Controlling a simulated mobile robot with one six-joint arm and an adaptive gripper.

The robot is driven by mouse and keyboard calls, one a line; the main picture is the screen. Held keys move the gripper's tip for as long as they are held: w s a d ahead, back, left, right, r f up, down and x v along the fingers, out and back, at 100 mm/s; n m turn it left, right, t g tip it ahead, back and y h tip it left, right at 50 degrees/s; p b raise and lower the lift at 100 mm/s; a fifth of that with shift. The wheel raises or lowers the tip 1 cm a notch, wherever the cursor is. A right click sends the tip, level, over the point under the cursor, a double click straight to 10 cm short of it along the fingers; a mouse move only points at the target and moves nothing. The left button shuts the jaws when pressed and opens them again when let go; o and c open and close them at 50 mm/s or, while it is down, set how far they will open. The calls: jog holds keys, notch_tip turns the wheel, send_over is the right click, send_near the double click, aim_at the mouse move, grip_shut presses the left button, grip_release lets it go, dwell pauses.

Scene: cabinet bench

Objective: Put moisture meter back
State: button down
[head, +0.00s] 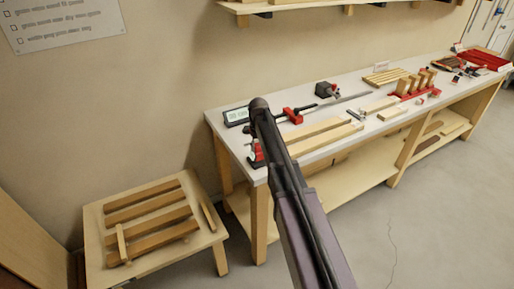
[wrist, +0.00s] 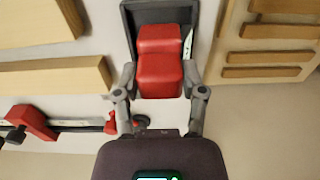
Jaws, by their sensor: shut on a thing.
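My gripper (wrist: 160,88) reaches down at the left end of the bench, its two grey fingers on either side of a red, blocky thing (wrist: 159,72). I take this to be the moisture meter, and the gripper is shut on it. The far end of the red thing lies within a dark grey frame (wrist: 130,22); I cannot tell whether it rests in it or is above it. In the head view red parts of the meter (head: 257,152) show by the bench's left front corner, mostly hidden by my arm.
The bench (head: 222,126) carries a display (head: 236,115), a red-and-black bar clamp (head: 293,114), wooden boards (head: 325,135) and a red rack of blocks (head: 401,97). A low table (head: 95,225) with wooden strips stands at left. A shelf (head: 290,4) hangs above. Floor at right is clear.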

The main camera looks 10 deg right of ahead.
jog(key=shift+f+b, duration=0.5)
jog(key=shift+b, duration=0.05)
jog(key=shift+c, duration=0.8)
grip_release()
jog(key=shift+r, duration=0.2)
notch_tip(320, 180, up, 13)
jog(key=p, duration=1.3)
jog(key=shift+f, duration=0.15)
jog(key=s+m, duration=0.3)
jog(key=s, duration=2.6)
jog(key=shift+a+m, duration=0.3)
